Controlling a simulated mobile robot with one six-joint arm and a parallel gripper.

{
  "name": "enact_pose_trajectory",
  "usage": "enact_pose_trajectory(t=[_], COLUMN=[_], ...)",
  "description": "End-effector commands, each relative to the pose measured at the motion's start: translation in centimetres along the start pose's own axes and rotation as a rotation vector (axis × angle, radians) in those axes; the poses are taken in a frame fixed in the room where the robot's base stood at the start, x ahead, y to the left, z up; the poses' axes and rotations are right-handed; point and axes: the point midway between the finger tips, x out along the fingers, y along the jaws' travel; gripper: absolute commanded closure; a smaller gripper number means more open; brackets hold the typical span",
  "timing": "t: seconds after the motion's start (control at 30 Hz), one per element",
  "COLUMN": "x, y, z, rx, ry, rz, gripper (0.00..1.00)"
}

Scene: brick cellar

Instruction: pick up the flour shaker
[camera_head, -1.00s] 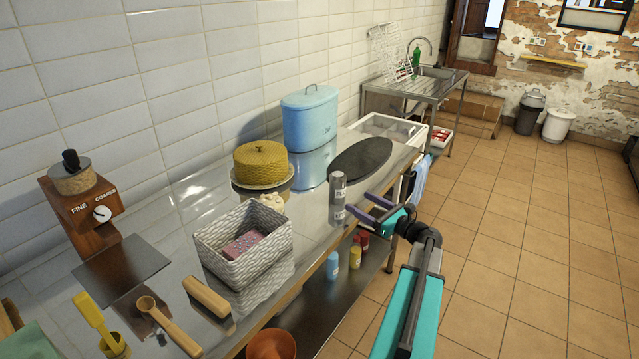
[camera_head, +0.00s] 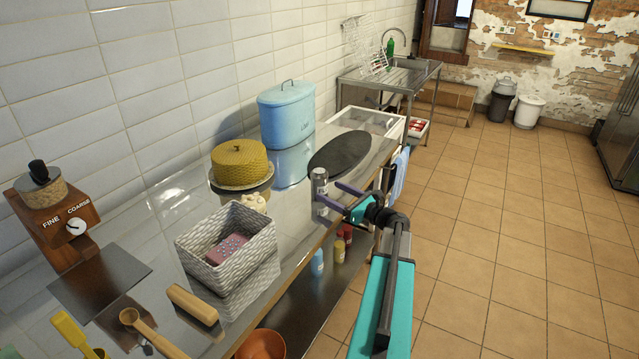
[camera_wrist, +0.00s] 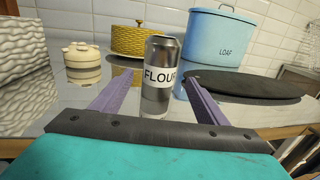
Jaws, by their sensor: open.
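The flour shaker (camera_head: 320,184) is a small grey metal cylinder with a white label reading FLOUR. It stands upright on the steel counter near its front edge. In the wrist view the shaker (camera_wrist: 160,98) is in the middle, between my two purple fingers. My gripper (camera_head: 328,190) is open and level with the shaker's lower part, reaching in from the right in the head view. Its fingertips (camera_wrist: 158,80) lie on either side of the shaker, with a narrow gap at the right one. Whether either finger touches it I cannot tell.
A woven basket (camera_head: 190,240) stands left of the shaker. Behind are a cream lidded pot (camera_wrist: 82,66), a yellow cake cover (camera_head: 240,160) and a blue LOAF bin (camera_head: 286,115). A dark round slab (camera_head: 352,150) lies beyond the shaker. Bottles (camera_head: 340,248) stand on the shelf below.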

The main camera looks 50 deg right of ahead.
Motion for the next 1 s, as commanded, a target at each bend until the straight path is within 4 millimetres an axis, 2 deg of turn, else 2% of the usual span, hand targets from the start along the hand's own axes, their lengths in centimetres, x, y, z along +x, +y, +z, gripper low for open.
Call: enact_pose_trajectory(t=[0.1,0.33,0.5,0.83,1.0], x=[2.0,4.8,5.5,5.6,6.7], y=[-0.1,0.0,0.1,0.1,0.2], z=[0.1,0.1,0.0,0.0,0.3], rx=[0.001,0.0,0.0,0.0,0.0], ry=[0.0,0.001,0.001,0.001,0.001], rz=[0.002,0.002,0.001,0.002,0.003], gripper=[0.32,0.32,0.32,0.32,0.32])
